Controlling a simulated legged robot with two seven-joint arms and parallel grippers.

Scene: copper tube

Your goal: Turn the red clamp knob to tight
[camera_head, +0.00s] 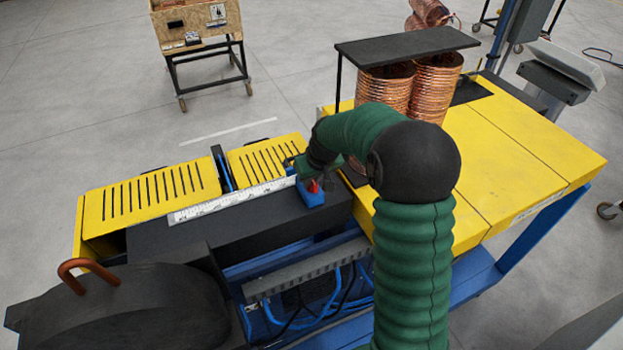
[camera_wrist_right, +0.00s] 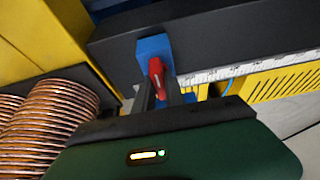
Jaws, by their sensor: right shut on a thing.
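The red clamp knob (camera_head: 313,187) sits on a blue clamp block (camera_head: 311,197) at the right end of the machine's black bed. In the right wrist view the red knob (camera_wrist_right: 157,78) stands between my two finger tips, with the blue block (camera_wrist_right: 154,48) just beyond it. My right gripper (camera_wrist_right: 160,92) is shut on the knob. In the head view my right gripper (camera_head: 318,182) reaches the knob from above right, and its fingers are mostly hidden. Any tight or loose marking is too small to read. My left gripper is not in view.
A white ruler (camera_head: 230,200) runs along the bed beside yellow slotted covers (camera_head: 150,195). Copper coils (camera_head: 437,85) stand under a dark plate (camera_head: 408,46) behind my right arm. A yellow table top (camera_head: 520,150) lies to the right. A wooden crate cart (camera_head: 200,40) stands apart behind.

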